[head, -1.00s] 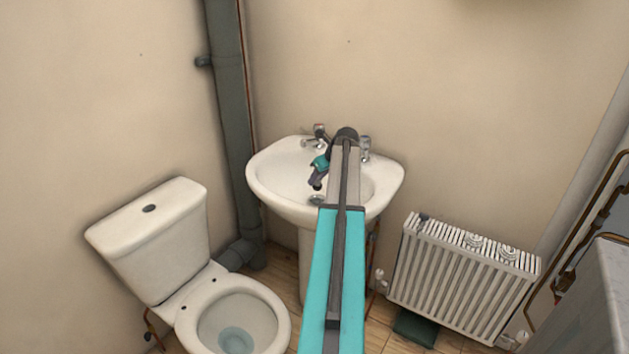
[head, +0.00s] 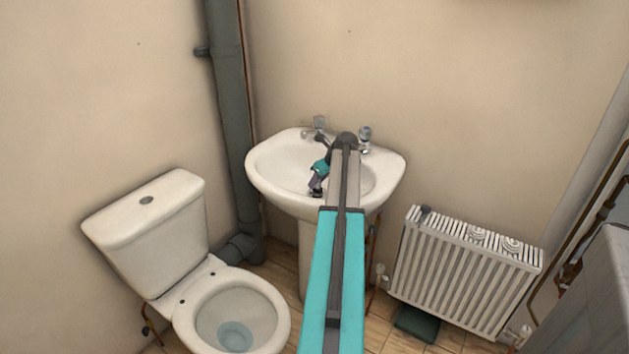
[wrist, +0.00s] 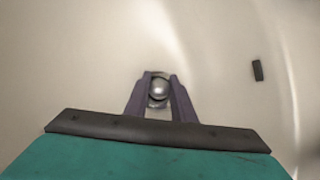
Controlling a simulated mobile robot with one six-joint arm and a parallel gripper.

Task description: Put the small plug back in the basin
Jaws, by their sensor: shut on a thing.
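The white basin (head: 270,165) stands on its pedestal against the back wall. My gripper (head: 316,191) is low over the front part of its bowl. The wrist view shows its two purple fingers (wrist: 160,80) closed around a small shiny round metal piece, the small plug (wrist: 159,88). The plug sits between the fingertips, with the pale basin surface behind it. In the head view my gripper hides the plug, and I cannot tell whether it touches the basin. The drain hole is not clearly visible. A dark slot (wrist: 257,70) shows to the right in the wrist view.
Two taps stand at the back of the basin, the left one (head: 319,124) and the right one (head: 365,137). A toilet (head: 150,235) is to the left and a white radiator (head: 460,270) to the right. A grey pipe (head: 232,130) runs up the corner.

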